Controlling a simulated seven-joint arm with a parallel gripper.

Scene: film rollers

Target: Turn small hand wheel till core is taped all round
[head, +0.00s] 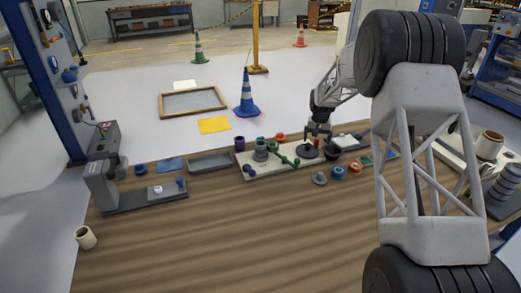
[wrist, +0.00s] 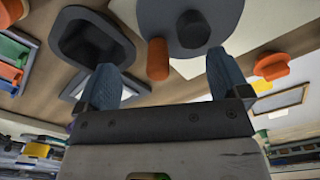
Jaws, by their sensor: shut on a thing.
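In the wrist view a grey disc-shaped hand wheel (wrist: 222,22) with a dark hub shows at the top, with an orange-brown knob (wrist: 157,60) on it. My gripper (wrist: 163,72) has its two blue fingers on either side of the knob and is shut on it, though the contact itself is hard to see. In the head view my gripper (head: 318,130) points down at a dark round wheel (head: 306,151) on the pale board (head: 262,171). A green part (head: 284,159) and a grey roller (head: 260,150) stand left of it. I cannot make out the core or its tape.
A grey fixture (head: 140,194) stands at the left of the wooden table (head: 230,245). A cream tube (head: 85,237) stands at its front left. The table's front middle is clear.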

